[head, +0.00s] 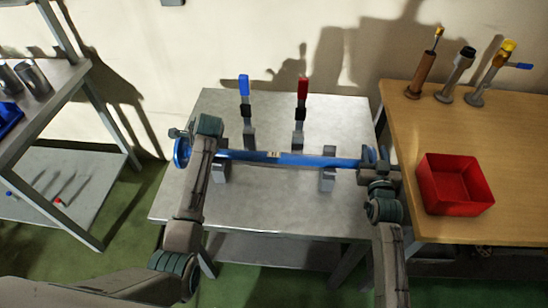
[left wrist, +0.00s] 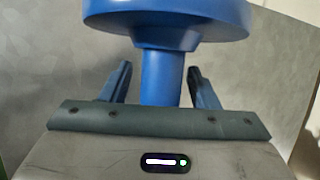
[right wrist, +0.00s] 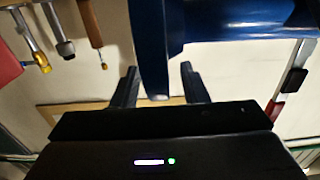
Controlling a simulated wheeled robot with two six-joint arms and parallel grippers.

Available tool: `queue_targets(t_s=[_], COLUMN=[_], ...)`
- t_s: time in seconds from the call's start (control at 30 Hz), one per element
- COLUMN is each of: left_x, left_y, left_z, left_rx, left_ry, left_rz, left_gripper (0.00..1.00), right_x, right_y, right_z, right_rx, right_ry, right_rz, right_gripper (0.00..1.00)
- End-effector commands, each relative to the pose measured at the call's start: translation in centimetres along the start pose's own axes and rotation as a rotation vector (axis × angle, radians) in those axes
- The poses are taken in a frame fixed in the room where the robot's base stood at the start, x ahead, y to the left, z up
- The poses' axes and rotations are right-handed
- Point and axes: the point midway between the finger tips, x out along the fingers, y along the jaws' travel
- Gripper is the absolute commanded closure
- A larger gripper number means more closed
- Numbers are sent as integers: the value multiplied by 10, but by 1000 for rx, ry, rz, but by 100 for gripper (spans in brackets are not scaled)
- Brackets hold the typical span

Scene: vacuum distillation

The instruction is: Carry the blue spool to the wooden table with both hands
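The blue spool (head: 300,159) is a long blue bar with a round flange at each end. It lies level across two grey supports (head: 221,170) on the metal table (head: 280,218). My left gripper (left wrist: 161,75) is open at the spool's left end, its fingers on either side of a blue neck below the flange (left wrist: 165,18). My right gripper (right wrist: 158,70) is open at the right end, its fingers on either side of a narrow blue part of the spool (right wrist: 150,50). Gaps show beside both necks. The wooden table (head: 520,120) stands at the right.
A blue-topped clamp (head: 245,95) and a red-topped clamp (head: 301,98) stand behind the spool. A shelf rack (head: 75,185) stands left.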

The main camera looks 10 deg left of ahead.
Motion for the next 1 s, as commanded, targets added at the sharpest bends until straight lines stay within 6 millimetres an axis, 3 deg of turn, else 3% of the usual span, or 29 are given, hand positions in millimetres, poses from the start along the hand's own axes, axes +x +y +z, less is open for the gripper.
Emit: queue_targets(t_s=[0.03, 0.2, 0.3, 1.0], left_x=[0, 0, 0, 0], left_y=[0, 0, 0, 0], left_z=[0, 0, 0, 0], left_rx=[0, 0, 0, 0], left_ry=[0, 0, 0, 0], left_rz=[0, 0, 0, 0], left_gripper=[53, 86, 100, 100], right_x=[0, 0, 0, 0], right_y=[0, 0, 0, 0], right_z=[0, 0, 0, 0], right_rx=[0, 0, 0, 0], right_ry=[0, 0, 0, 0], right_rz=[0, 0, 0, 0], right_gripper=[68, 100, 100, 100])
